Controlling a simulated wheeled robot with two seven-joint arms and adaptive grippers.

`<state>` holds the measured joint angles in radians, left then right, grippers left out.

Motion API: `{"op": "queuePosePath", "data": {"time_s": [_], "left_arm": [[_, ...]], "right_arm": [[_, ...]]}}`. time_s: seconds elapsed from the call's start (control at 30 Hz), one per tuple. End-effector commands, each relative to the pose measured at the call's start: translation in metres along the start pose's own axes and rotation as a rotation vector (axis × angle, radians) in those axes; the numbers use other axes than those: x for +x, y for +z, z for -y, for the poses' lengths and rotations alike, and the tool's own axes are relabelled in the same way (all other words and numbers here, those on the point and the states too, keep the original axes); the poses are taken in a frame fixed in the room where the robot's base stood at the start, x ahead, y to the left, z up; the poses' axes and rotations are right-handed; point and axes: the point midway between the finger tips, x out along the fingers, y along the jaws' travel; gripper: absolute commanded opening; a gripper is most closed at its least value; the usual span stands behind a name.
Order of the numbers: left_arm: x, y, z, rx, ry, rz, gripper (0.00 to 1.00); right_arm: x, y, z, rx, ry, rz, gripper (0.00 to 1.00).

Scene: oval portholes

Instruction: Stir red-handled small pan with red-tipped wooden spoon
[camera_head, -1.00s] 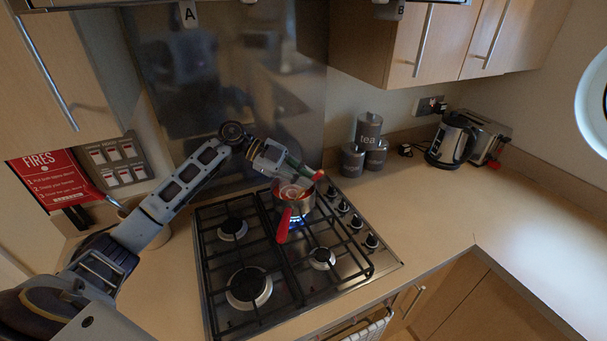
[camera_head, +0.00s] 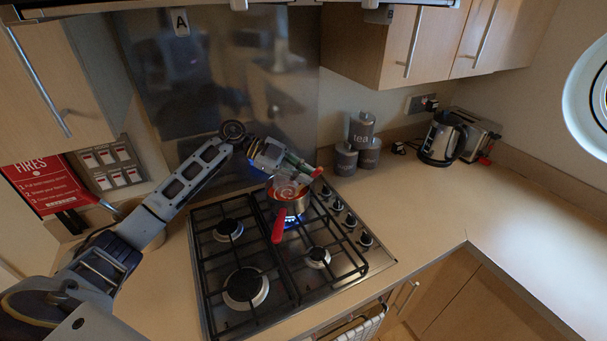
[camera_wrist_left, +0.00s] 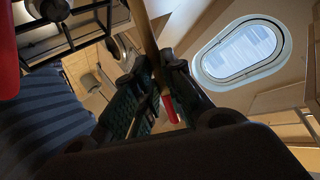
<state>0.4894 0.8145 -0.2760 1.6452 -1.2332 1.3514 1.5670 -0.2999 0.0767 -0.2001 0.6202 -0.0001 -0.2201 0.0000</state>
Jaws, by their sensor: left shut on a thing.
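The small pan (camera_head: 290,205) stands on the back right burner, its red handle (camera_head: 279,226) pointing toward the front of the hob. Its reddish content shows pale swirls. My left gripper (camera_head: 300,164) is just above and behind the pan, shut on the wooden spoon, whose red tip (camera_head: 317,172) sticks out to the right. In the left wrist view the spoon's wooden shaft (camera_wrist_left: 143,28) runs between the fingers, with the red tip (camera_wrist_left: 171,109) beyond them. I cannot make out the spoon's lower end. My right gripper is out of view.
A blue flame shows under the pan on the hob (camera_head: 205,285); the other burners are empty. Grey canisters (camera_head: 361,131), a kettle (camera_head: 441,140) and a toaster (camera_head: 482,137) stand at the back. The right worktop (camera_head: 520,225) is clear. Cupboards hang above.

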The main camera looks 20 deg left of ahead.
Motion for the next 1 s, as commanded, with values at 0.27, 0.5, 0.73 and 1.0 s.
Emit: {"op": "queuePosePath", "data": {"time_s": [0.27,0.5,0.73,1.0], "left_arm": [[-0.003,0.005,0.009,-0.001,-0.001,0.0,0.0],[-0.006,0.012,0.018,0.0,0.0,0.0,0.0],[-0.006,0.013,0.018,0.0,0.0,0.0,0.0],[-0.011,0.016,0.02,0.0,0.0,0.001,0.0]], "right_arm": [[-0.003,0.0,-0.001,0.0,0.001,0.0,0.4],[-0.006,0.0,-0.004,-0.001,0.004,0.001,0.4],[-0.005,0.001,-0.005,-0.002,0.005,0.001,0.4],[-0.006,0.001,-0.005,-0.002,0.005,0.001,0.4]]}}
